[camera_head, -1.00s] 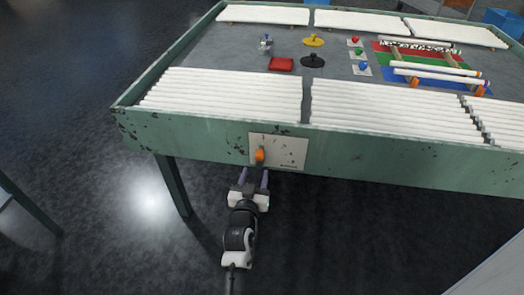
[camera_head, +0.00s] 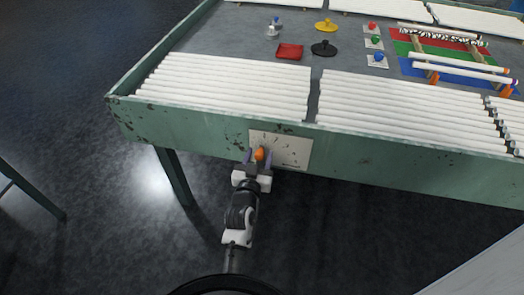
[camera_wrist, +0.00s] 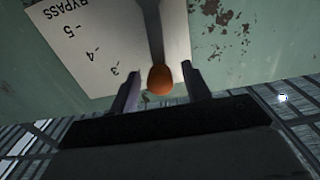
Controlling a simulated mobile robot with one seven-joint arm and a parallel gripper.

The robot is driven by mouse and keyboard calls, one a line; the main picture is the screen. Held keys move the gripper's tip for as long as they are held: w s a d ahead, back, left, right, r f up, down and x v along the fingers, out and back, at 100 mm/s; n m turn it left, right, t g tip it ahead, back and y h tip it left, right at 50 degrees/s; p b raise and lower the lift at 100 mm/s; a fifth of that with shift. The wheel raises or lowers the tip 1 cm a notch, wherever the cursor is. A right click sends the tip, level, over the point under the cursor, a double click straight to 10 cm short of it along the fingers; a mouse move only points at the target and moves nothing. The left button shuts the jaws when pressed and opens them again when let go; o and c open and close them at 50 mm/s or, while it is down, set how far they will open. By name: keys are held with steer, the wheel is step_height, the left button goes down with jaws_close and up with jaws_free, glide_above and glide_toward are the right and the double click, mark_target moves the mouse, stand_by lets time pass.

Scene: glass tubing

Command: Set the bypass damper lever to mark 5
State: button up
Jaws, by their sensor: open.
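The bypass damper lever is a grey bar with an orange knob (camera_head: 259,153) on the pale plate (camera_head: 290,150) on the bench's front side. In the wrist view the knob (camera_wrist: 160,81) hangs at the bar's end. The plate (camera_wrist: 100,35) there reads BYPASS, with marks 5, 4 and 3 to the left of the lever. The lever points away from all three, nearest to 3. My gripper (camera_head: 258,158) is open, with one finger on each side of the knob. In the wrist view (camera_wrist: 160,82) gaps show on both sides.
The green bench (camera_head: 400,167) has peeling paint and a raised front edge above the plate. White tubes (camera_head: 230,85) lie in rows on it. Coloured knobs, a red block (camera_head: 289,51) and tube racks stand farther back. The floor below is open around a bench leg (camera_head: 173,177).

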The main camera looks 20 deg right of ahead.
steer(key=shift+w+d, duration=0.1)
steer(key=shift+w, duration=0.05)
jaws_close()
stand_by(0.4)
steer(key=s+d+f+m+b, duration=0.3)
steer(key=d+f+m, duration=0.3)
steer(key=m, duration=1)
steer(key=shift+s+f, duration=0.55)
steer(key=shift+f, duration=0.15)
